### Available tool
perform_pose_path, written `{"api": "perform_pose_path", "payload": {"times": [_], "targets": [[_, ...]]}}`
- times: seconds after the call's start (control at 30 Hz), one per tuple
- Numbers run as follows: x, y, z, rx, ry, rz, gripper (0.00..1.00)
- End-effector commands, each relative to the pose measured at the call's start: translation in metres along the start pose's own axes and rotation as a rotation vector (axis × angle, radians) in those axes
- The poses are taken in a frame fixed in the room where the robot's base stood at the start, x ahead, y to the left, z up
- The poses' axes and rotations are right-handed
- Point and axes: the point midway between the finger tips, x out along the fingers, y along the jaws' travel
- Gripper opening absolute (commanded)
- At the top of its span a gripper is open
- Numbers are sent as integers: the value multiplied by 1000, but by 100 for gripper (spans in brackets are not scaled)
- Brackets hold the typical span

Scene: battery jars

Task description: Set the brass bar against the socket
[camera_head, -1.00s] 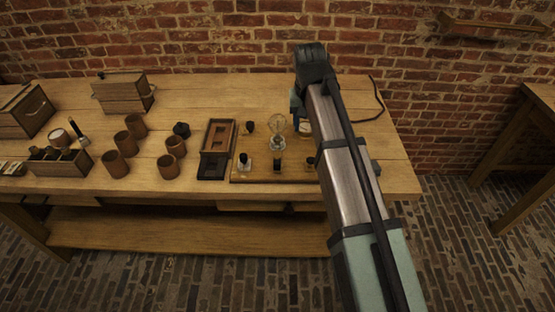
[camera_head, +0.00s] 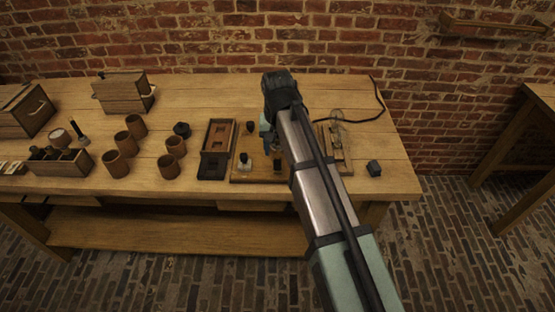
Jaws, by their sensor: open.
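My gripper (camera_head: 272,143) points down over the wooden board (camera_head: 240,178) in the middle of the bench. My dark wrist and arm cover much of it, and its fingers are hard to make out; it stands open. The board carries a small clear-based piece with a dark top (camera_head: 244,160) and dark knobs (camera_head: 249,128). The right part of the board is hidden behind my arm. I cannot pick out the brass bar, nor tell which fitting is the socket; either may be hidden behind my arm.
A long dark tray (camera_head: 217,145) lies left of the board. Several brown jars (camera_head: 117,163) stand further left. A glass piece (camera_head: 337,120) on a wooden base (camera_head: 341,153) and a dark block (camera_head: 374,168) stand to the right.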

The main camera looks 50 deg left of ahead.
Motion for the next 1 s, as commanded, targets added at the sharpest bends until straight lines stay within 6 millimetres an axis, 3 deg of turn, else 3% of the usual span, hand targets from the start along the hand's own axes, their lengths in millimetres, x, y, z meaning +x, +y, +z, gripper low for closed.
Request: {"api": "perform_pose_path", "payload": {"times": [0.2,0.4,0.83,1.0], "targets": [[32,0,0,0,-1,0,51],[49,0,0,0,0,0,51],[55,0,0,0,1,0,51],[55,0,0,0,1,0,36]]}}
